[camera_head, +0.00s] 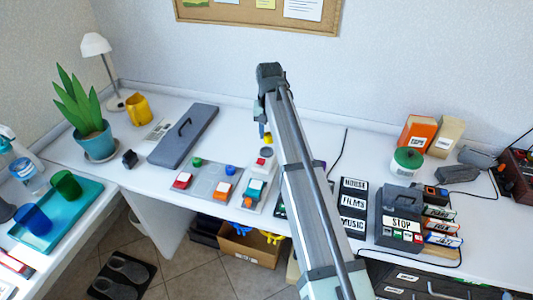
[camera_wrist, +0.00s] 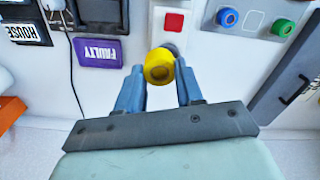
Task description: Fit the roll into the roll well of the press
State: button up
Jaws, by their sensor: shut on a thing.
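The yellow roll (camera_wrist: 159,67), a short ring with a hole in its end, is held between the two blue fingertips of my gripper (camera_wrist: 160,76) in the wrist view. In the head view a bit of the yellow roll (camera_head: 268,138) shows below my gripper (camera_head: 263,127), at the back of the pale press (camera_head: 257,178). In the wrist view the press (camera_wrist: 196,28) has a red square patch and lies beyond the roll. A grey round part behind the roll is mostly covered, so I cannot tell whether the roll touches it.
A grey panel (camera_head: 207,182) with coloured knobs and blocks lies left of the press. A long grey lidded case (camera_head: 184,135) lies further left. White table is clear behind the press.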

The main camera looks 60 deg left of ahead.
jog(key=m, duration=0.2)
send_over(267, 152)
jog(key=shift+s+f+m, duration=0.1)
jog(key=shift+f+m, duration=0.75)
jog(key=shift+f, duration=1.5)
jog(key=shift+f+m, duration=0.85)
jog(key=shift+f, duration=1.45)
jog(key=shift+f, duration=0.1)
jog(key=o, duration=1)
notch_tip(267, 152, up, 12)
jog(key=shift+r, duration=0.15)
jog(key=shift+d, duration=0.1)
